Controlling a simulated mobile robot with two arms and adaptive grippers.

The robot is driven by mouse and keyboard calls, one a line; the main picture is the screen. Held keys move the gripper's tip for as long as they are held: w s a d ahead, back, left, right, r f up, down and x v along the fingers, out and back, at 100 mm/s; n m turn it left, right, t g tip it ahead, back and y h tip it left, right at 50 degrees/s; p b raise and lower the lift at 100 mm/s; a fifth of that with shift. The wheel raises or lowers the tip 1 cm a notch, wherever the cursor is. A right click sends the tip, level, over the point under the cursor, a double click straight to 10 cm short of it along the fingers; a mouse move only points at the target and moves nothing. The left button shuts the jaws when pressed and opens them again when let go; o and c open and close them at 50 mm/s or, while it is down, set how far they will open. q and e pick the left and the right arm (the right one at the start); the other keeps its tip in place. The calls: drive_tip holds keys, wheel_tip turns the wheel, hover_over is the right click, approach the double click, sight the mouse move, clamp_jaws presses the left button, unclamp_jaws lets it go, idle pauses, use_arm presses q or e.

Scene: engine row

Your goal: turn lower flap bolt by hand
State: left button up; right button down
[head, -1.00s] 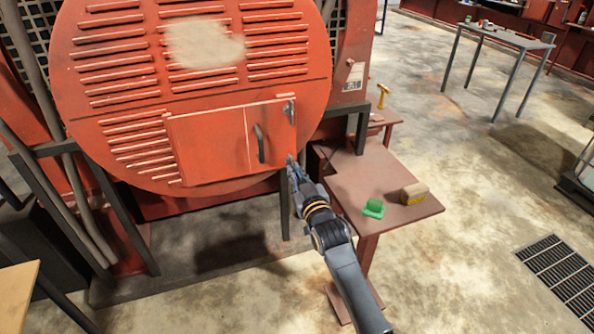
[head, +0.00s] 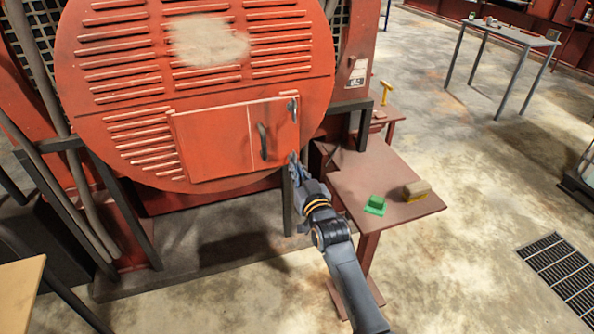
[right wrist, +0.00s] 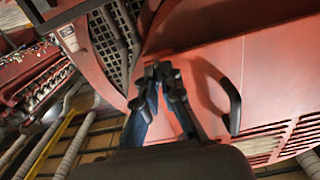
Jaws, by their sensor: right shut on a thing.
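The flap (head: 215,140) is a red panel in the lower part of the big round red housing, with a dark curved handle (head: 263,141) near its right side. An upper bolt (head: 292,106) shows at its upper right corner. My right gripper (head: 293,160) is at the flap's lower right corner. In the right wrist view, its fingertips (right wrist: 160,72) are closed together at the flap's edge, beside the handle (right wrist: 232,105). The lower flap bolt is hidden between the fingertips, which are shut on it. My left gripper is not in view.
A brown-red table (head: 375,190) stands right of the housing, close to my right arm, with a green item (head: 375,205) and a yellow-tan brush-like block (head: 417,190) on it. A yellow hammer (head: 386,92) stands behind. Open floor lies to the right.

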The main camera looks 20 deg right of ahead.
drive_tip(key=c, duration=1.5)
unclamp_jaws()
drive_tip(key=s, duration=1.2)
drive_tip(key=shift+d, duration=0.2)
drive_tip(key=s+a+f+n+g, duration=0.1)
drive_tip(key=s+f+g, duration=0.2)
drive_tip(key=f, duration=1.1)
drive_tip(key=s+a+f+g, duration=0.1)
drive_tip(key=s+f+g, duration=0.25)
drive_tip(key=f, duration=0.95)
drive_tip(key=s+f+g, duration=0.4)
drive_tip(key=s+f, duration=1)
drive_tip(key=f, duration=0.3)
drive_tip(key=s+d+f+g, duration=0.1)
drive_tip(key=s+f, duration=0.3)
drive_tip(key=s, duration=0.5)
drive_tip(key=s+d+f+n+g, duration=0.1)
drive_tip(key=s+d+f+g, duration=0.1)
drive_tip(key=s, duration=0.7)
drive_tip(key=s+d+f+g+b, duration=0.1)
drive_tip(key=s+d+f+g, duration=0.1)
drive_tip(key=s+f, duration=0.5)
drive_tip(key=s+g, duration=0.1)
drive_tip(key=s, duration=0.1)
drive_tip(key=shift+s+d, duration=0.2)
drive_tip(key=shift+s, duration=0.15)
